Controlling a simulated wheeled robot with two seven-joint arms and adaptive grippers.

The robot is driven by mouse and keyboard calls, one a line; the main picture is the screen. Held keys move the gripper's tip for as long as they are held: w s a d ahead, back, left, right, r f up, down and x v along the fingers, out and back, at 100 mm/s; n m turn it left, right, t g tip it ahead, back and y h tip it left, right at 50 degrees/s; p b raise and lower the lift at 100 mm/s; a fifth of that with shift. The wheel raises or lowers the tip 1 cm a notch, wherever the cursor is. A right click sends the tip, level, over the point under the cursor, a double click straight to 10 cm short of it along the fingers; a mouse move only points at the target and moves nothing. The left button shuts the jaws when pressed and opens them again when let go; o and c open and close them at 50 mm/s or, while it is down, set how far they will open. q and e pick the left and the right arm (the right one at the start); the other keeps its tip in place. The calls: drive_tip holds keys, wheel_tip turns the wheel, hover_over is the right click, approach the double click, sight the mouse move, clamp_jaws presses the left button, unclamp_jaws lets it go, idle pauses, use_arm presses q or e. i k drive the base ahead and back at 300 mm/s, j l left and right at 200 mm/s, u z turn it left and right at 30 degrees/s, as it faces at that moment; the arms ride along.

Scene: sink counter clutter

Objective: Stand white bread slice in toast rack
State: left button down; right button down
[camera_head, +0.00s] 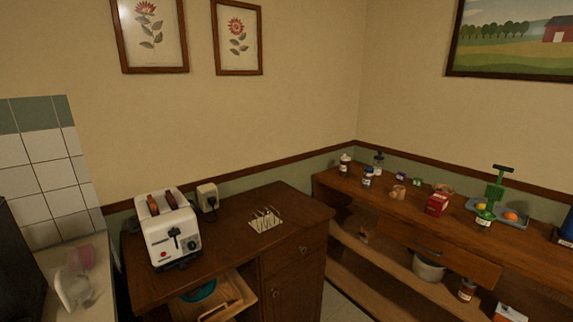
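A metal toast rack (264,220) stands on the dark wooden cabinet top, right of the toaster. I see no bread slice standing in it. A white toaster (171,232) sits at the left of the same top, with brown toast-like pieces (153,205) in its two slots. I cannot make out a white bread slice anywhere in this view. Neither of my grippers is in view.
A wall socket with a plug (208,197) is behind the toaster. A cluttered sideboard (545,256) stands right. The cabinet top right of the rack is clear.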

sight(266, 223)
drive_tip(key=i+j+u, duration=0.1)
drive_tip(key=j+u, duration=0.3)
drive_tip(key=i+j+u, duration=0.1)
drive_tip(key=j+u, duration=0.15)
drive_tip(key=u, duration=0.15)
